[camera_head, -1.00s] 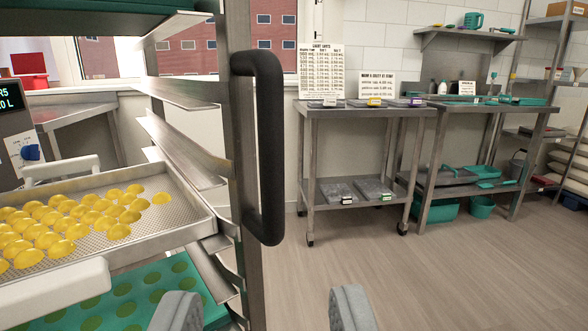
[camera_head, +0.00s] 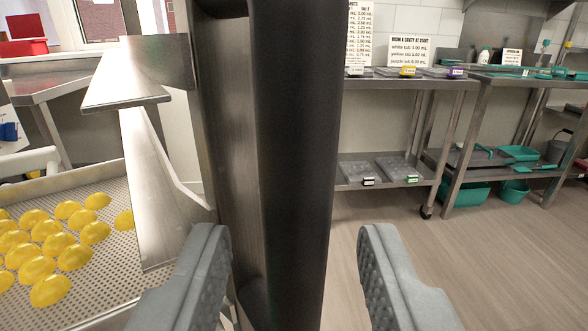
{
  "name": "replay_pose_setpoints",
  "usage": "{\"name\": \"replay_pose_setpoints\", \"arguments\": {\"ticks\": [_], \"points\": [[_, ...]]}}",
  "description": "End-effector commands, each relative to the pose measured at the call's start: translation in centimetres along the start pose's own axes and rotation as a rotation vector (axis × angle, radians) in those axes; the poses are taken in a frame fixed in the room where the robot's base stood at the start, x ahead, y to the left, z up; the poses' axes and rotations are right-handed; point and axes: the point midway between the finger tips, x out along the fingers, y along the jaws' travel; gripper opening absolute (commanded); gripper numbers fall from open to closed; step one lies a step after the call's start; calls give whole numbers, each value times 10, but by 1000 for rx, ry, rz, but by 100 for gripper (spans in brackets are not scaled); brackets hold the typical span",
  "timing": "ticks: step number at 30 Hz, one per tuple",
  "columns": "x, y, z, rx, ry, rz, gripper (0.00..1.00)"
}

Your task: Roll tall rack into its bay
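The tall rack (camera_head: 237,150) fills the left and middle of the view, very close. Its metal upright carries a thick black vertical handle (camera_head: 297,150). Metal tray runners (camera_head: 125,75) stick out to the left of the upright. A perforated tray (camera_head: 110,225) with several yellow gummy domes (camera_head: 55,245) sits in the rack. My gripper (camera_head: 290,250) is open, with one grey finger on each side of the handle in the picture. The right finger is clearly apart from it; contact at the left finger cannot be told. The rack's wheels and its bay are not identifiable here.
A wheeled steel table (camera_head: 400,84) with signs and small moulds stands behind to the right. A second table (camera_head: 520,80) with teal tubs (camera_head: 465,193) is beside it. The wood-look floor (camera_head: 400,250) at right is clear.

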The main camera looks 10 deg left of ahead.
Motion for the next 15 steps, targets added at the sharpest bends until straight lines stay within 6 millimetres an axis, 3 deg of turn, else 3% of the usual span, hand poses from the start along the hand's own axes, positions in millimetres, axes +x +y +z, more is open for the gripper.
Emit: {"name": "replay_pose_setpoints", "arguments": {"ticks": [6,15], "points": [[21,0,0,0,0,1,40],[26,0,0,0,0,1,40]]}}
